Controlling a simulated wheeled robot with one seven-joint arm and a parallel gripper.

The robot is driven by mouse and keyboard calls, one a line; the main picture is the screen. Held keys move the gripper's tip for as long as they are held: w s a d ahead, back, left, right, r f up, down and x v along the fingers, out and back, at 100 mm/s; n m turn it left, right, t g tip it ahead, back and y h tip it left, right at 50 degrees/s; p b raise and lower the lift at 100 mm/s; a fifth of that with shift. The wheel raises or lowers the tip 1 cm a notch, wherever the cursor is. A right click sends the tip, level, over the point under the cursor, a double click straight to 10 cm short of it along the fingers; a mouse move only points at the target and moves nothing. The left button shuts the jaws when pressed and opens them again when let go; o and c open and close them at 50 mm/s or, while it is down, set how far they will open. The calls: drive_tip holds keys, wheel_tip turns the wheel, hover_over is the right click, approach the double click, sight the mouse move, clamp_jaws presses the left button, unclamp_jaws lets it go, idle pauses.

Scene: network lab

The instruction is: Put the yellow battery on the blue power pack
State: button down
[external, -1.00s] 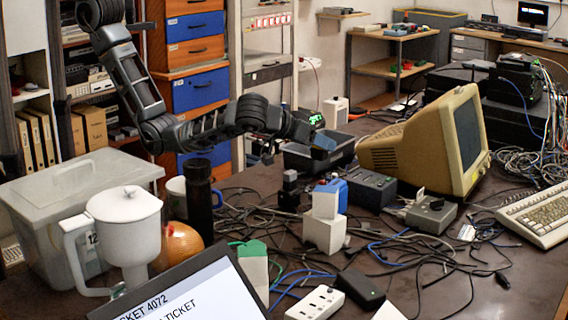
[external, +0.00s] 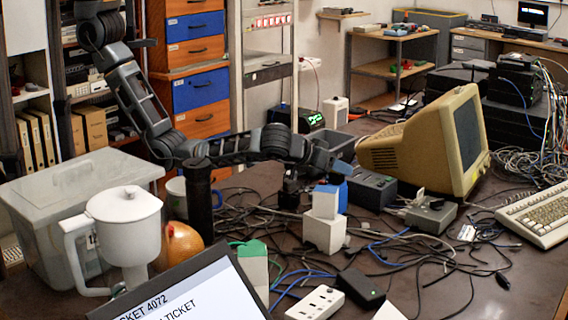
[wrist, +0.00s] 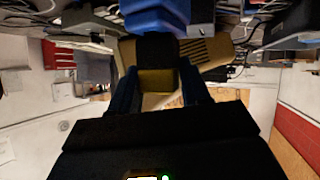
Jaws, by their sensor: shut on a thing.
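My gripper (wrist: 160,92) is shut on the yellow battery (wrist: 157,80), a block with a yellow part and a black part, between its two dark fingers in the wrist view. The blue power pack (wrist: 155,14) fills the top middle of that view, close to the battery's black part. I cannot tell whether they touch. In the external view, the blue power pack (external: 341,190) stands behind white adapters, and my gripper (external: 335,165) is low over it. The battery cannot be made out there.
White adapters (external: 323,232) stand in front of the blue pack. A dark grey box (external: 372,188) and a beige monitor (external: 415,150) stand to its right. A black bottle (external: 198,200) stands near my forearm. Loose cables cover the table.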

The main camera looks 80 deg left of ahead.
drive_tip(key=shift+f, duration=0.15)
drive_tip(key=c, duration=0.5)
unclamp_jaws()
drive_tip(key=shift+s+d+r+p, duration=0.15)
drive_tip(key=shift+s+r+p, duration=0.15)
drive_tip(key=shift+r+p, duration=0.15)
drive_tip(key=p+v, duration=0.5)
drive_tip(key=v, duration=0.6)
